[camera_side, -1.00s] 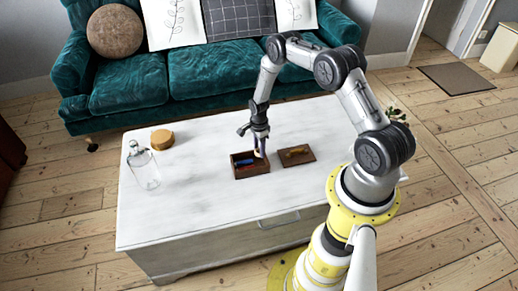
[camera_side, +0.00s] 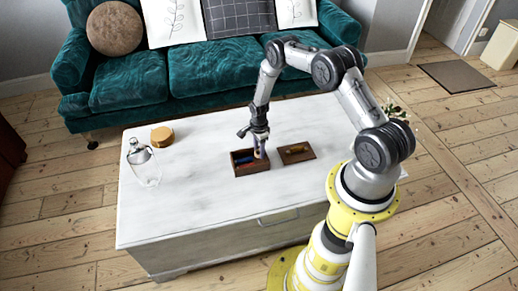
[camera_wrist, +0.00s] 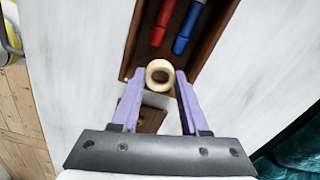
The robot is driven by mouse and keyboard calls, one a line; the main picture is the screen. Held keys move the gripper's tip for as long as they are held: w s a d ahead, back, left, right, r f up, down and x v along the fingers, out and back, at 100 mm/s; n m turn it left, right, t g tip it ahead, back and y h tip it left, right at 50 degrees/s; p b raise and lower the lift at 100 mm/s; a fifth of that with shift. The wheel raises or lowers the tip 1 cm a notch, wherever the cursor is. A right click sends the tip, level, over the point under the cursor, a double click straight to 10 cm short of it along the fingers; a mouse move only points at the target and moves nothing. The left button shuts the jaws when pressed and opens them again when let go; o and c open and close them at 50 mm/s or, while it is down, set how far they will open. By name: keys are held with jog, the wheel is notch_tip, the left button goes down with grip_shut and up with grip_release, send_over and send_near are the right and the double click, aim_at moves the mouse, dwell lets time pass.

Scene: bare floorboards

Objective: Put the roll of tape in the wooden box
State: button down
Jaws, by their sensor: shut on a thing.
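The cream roll of tape (camera_wrist: 160,75) sits between the purple fingertips of my gripper (camera_wrist: 160,82) in the wrist view, and the fingers are shut on it. The open wooden box (camera_side: 254,171) stands on the white table. In the wrist view its dark brown side wall (camera_wrist: 131,52) shows, and the roll overlaps the near end of the box. In the side view my gripper (camera_side: 260,153) points down at the box; the roll is too small to make out there. I cannot tell whether the roll touches the box floor.
A red marker (camera_wrist: 162,22) and a blue marker (camera_wrist: 187,28) lie in the box. A flat brown wooden piece (camera_side: 297,158) lies right of the box. A glass bottle (camera_side: 145,168) and a round tan container (camera_side: 162,137) stand left on the white table (camera_side: 190,195), with clear room between.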

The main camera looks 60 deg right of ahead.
jog(key=shift+f, duration=0.3)
jog(key=shift+f, duration=0.3)
jog(key=shift+f, duration=0.5)
jog(key=shift+c, duration=1.7)
grip_release()
jog(key=shift+r, duration=4)
